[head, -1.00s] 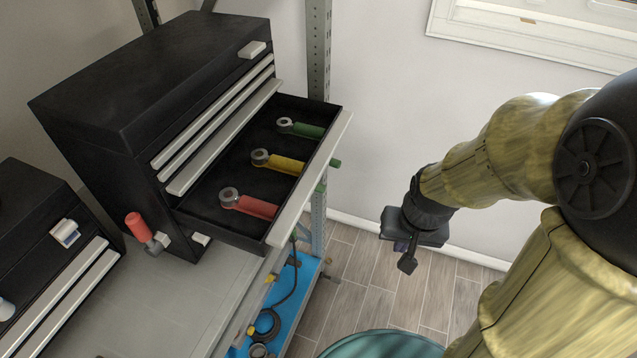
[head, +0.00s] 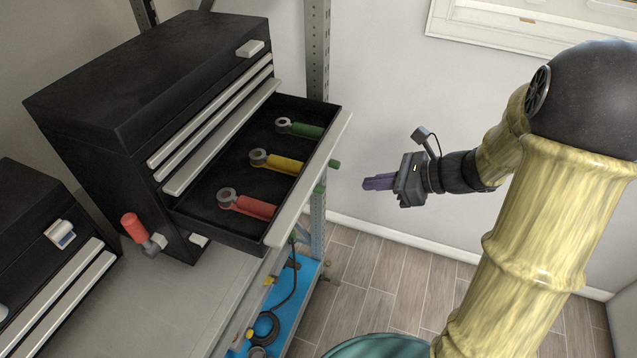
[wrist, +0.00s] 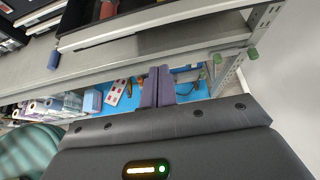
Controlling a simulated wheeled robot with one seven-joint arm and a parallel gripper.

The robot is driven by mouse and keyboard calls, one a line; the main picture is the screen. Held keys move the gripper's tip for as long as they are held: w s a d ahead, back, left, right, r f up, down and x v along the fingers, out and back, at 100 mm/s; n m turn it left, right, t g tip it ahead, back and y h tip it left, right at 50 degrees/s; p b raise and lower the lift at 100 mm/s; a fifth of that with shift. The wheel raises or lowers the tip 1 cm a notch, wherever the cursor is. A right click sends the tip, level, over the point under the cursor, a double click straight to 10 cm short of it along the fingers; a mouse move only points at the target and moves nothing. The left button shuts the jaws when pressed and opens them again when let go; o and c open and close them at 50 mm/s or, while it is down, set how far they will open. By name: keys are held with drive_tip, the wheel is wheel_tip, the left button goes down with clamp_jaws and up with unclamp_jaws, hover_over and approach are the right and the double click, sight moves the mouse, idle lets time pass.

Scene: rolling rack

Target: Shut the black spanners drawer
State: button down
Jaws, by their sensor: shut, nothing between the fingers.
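The black tool chest (head: 90,120) stands on the rack's grey shelf at the left in the head view. Its lowest drawer, the spanners drawer (head: 215,214), is pulled well out toward the right, with a pale front strip (head: 310,180). In it lie a green-handled spanner (head: 304,130), a yellow-handled one (head: 280,163) and a red-handled one (head: 250,206). My gripper (head: 366,184) is in the air to the right of the drawer front, apart from it, pointing left. Its purple fingers, also in the wrist view (wrist: 158,72), are shut and empty. The drawer front (wrist: 150,18) crosses the top of the wrist view.
The drawers above in the chest (head: 215,110) look shut. A second black chest (head: 40,220) is at left. A blue lower shelf (head: 300,285) holds a cable. A rack upright (head: 317,60) stands behind the drawer.

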drive_tip(key=a+r+p+x, duration=0.1)
drive_tip(key=p+x, duration=0.3)
drive_tip(key=x, duration=0.9)
drive_tip(key=shift+w+a+r, duration=0.2)
drive_tip(key=shift+r, duration=0.05)
